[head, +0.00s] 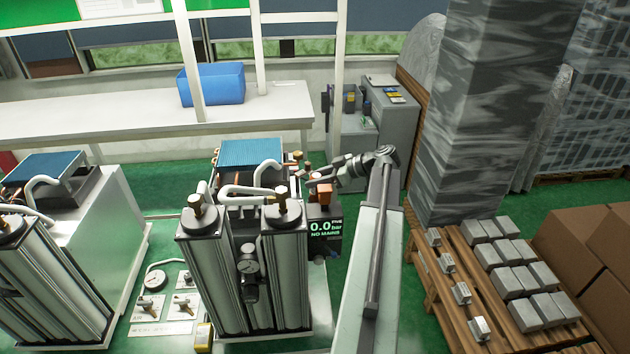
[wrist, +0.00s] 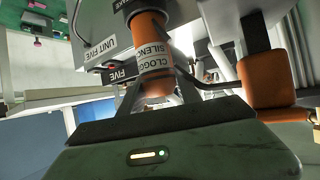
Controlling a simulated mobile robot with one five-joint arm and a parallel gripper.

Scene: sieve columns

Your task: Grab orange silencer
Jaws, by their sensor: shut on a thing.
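The orange silencer (wrist: 152,50) is a small cylinder with a white label reading roughly "clogged silencer". In the wrist view it hangs below a grey body marked "unit five", its upper end at a dark fitting. My gripper (wrist: 158,78) has its dark fingers on either side of the silencer's lower part, shut on it. In the head view my gripper (head: 312,181) reaches left to the back right of the middle column unit. The silencer cannot be made out clearly there.
A larger orange part (wrist: 270,80) sits close at the right in the wrist view. In the head view a pressure display (head: 325,228) reads 0.0 bar below my gripper. Twin columns (head: 245,265) with white pipes stand to the left. A pallet (head: 465,285) with grey blocks is at right.

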